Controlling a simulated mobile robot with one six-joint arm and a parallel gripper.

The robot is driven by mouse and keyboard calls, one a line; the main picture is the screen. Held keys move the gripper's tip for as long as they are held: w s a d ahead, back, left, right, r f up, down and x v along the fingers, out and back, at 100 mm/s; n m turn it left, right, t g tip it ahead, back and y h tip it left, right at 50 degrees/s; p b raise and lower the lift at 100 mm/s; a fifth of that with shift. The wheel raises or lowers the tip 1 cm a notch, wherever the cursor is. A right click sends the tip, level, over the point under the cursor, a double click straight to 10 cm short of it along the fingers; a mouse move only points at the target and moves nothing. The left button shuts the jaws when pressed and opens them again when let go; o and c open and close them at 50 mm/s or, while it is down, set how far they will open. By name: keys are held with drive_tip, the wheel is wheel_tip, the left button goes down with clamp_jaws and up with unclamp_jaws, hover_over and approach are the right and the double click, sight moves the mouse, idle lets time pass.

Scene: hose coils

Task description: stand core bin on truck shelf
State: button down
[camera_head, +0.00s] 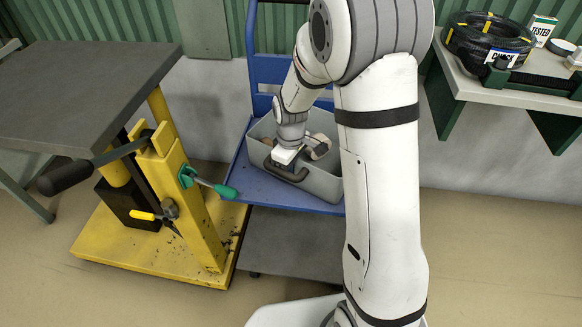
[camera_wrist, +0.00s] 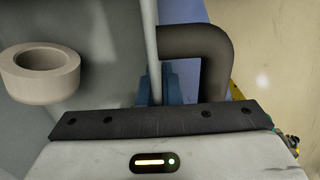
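The grey core bin (camera_head: 323,182) is upright at the blue truck shelf (camera_head: 262,191), with its base at or just over the deck. In the wrist view its wall and interior (camera_wrist: 110,70) fill the left side. A dark loop handle (camera_head: 287,174) sticks out from its near side; it also shows in the wrist view (camera_wrist: 212,60). My gripper (camera_head: 287,162) is down at this handle. Its blue fingers (camera_wrist: 168,86) show between the bin's rim and the handle bar. The gripper body hides the fingertips and any contact.
A tape roll (camera_wrist: 40,72) is inside the bin. Left of the truck stands a yellow lift stand (camera_head: 185,190) with a green-handled lever (camera_head: 208,183) reaching toward the shelf edge, beside a dark bench (camera_head: 85,90). A wall shelf (camera_head: 470,88) with coiled hose (camera_head: 490,38) is at right.

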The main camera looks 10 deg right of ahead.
drive_tip(key=c, duration=1.5)
unclamp_jaws()
drive_tip(key=shift+f, duration=0.1)
drive_tip(key=shift+c, duration=0.2)
drive_tip(key=shift+r+p, duration=3)
drive_tip(key=shift+r, duration=1.1)
wheel_tip(320, 180, up, 8)
drive_tip(key=p, duration=0.1)
drive_tip(key=shift+f, duration=0.15)
